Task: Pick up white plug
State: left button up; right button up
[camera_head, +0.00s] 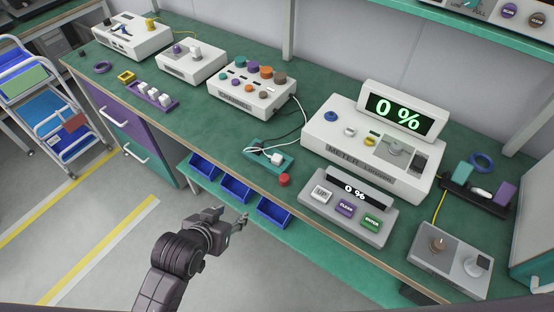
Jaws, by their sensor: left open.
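A small white plug (276,158) sits on a teal holder (250,156) near the bench's front edge, with a white cable running from it up toward the back. My left gripper (241,221) is open and empty. It is in front of the bench edge, lower in the picture than the plug and apart from it. My right gripper is not in view.
A meter unit (334,149) with a 0 % display stands right of the holder. A red button (284,180) and a grey button box (371,224) are near the edge. A purple tray (165,104) holds several white pieces.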

aim_at(276, 159)
pick_arm(q)
jog(key=w+d+r+t+h, duration=0.1)
jog(key=w+d, duration=0.1)
jog(key=w, duration=0.1)
jog(key=w+d+r+m+t+h, duration=0.1)
jog(key=w+d, duration=0.2)
jog(key=w, duration=0.1)
jog(key=w+d+r+t+h, duration=0.1)
jog(key=w+d+r, duration=0.1)
jog(key=w+d, duration=0.1)
jog(key=shift+w+d+m+t, duration=0.25)
jog(key=shift+w+m+t, duration=0.15)
jog(key=shift+w, duration=0.1)
jog(key=shift+w+d+f, duration=0.1)
jog(key=shift+w+d, duration=0.25)
jog(key=shift+w, duration=0.25)
jog(key=shift+d+p+x, duration=0.1)
jog(key=shift+p+x, duration=0.15)
jog(key=shift+x, duration=1.3)
jog(key=shift+d+p+x, duration=0.15)
jog(key=shift+p+x, duration=0.05)
jog(key=shift+x, duration=1.4)
jog(key=shift+s, duration=0.15)
jog(key=c, duration=1.1)
grip_shut()
